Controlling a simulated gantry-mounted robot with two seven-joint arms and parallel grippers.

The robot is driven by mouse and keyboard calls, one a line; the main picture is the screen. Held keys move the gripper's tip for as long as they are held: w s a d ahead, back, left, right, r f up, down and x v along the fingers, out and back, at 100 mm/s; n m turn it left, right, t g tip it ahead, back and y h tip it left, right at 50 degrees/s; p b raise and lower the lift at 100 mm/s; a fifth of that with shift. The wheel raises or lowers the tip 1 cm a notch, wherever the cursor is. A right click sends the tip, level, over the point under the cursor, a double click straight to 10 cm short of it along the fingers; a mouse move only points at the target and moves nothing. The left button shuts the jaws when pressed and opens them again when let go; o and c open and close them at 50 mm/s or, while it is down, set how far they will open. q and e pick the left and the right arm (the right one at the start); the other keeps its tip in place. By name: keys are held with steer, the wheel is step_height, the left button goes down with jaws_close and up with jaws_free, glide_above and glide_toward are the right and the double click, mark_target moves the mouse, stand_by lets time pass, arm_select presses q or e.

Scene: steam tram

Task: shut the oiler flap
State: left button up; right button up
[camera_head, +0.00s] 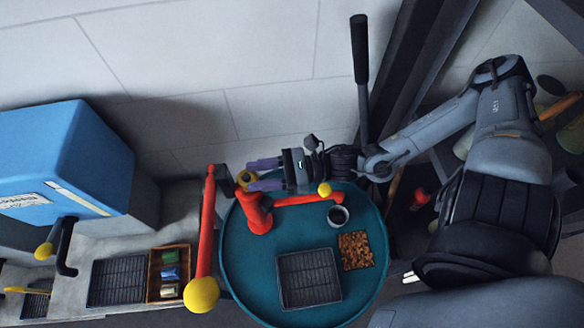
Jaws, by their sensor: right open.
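My right gripper (257,174) comes in from the right, above the back of the round teal top. Its two purple fingers point left and stand apart, with nothing seen between them. Just in front is a red fitting (259,214) with a red arm reaching right to a yellow ball (324,189). No part is clearly recognisable as the flap, and its position cannot be told. My left gripper is not in view.
The teal top (240,275) bears a dark cup (338,216), a brown patch (355,250) and a dark grille (308,278). A red lever (205,235) stands to its left. Further left are a wooden tray (184,262) and a blue box (75,150). A black-handled lever (360,60) rises behind.

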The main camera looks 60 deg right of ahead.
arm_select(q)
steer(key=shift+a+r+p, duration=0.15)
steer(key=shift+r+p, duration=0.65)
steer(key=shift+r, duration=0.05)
arm_select(e)
steer(key=v, duration=0.7)
steer(key=shift+s+d, duration=0.2)
steer(key=shift+s, duration=0.05)
